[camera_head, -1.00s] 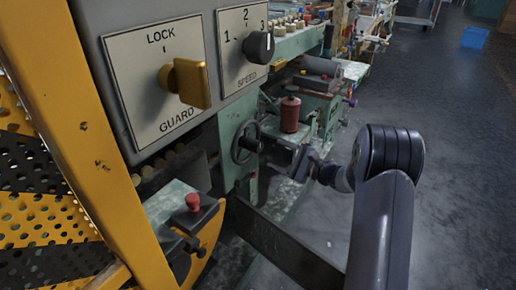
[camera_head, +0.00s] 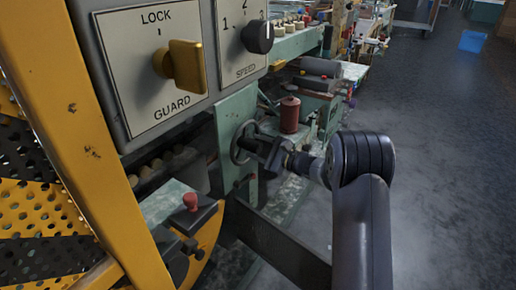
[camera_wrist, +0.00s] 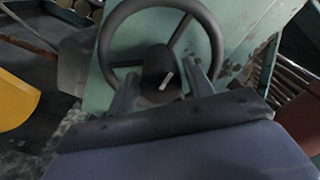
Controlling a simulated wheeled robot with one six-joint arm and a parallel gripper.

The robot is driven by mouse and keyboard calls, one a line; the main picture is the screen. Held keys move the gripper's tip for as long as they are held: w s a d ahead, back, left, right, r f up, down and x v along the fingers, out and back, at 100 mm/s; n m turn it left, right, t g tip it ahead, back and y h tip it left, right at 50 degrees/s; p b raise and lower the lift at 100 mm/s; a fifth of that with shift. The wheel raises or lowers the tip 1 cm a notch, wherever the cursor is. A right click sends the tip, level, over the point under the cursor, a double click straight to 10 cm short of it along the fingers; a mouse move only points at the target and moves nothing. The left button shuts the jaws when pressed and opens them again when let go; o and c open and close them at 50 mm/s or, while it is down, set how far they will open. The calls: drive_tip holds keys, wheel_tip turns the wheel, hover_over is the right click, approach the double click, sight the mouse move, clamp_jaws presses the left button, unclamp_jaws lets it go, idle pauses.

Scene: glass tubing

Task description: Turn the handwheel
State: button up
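The dark, round handwheel (camera_head: 236,151) is mounted on the green machine frame, below the grey control panel. In the wrist view its rim and spokes (camera_wrist: 107,45) fill the top middle. A dark knob (camera_wrist: 158,66) with a pale mark stands out from the wheel toward my camera. My gripper (camera_wrist: 162,82) is at the wheel, with one finger on each side of the knob. Gaps seem to show between fingers and knob, so it looks open around it. In the head view my gripper (camera_head: 268,150) reaches the wheel from the right and hides part of it.
The panel above carries a yellow GUARD knob (camera_head: 185,66) and a black SPEED knob (camera_head: 258,37). A red spool (camera_head: 289,115) stands just behind my gripper. A red button (camera_head: 190,201) is at lower left. Open floor (camera_head: 440,150) lies to the right.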

clamp_jaws()
idle(0.3)
drive_tip(key=shift+m, duration=0.3)
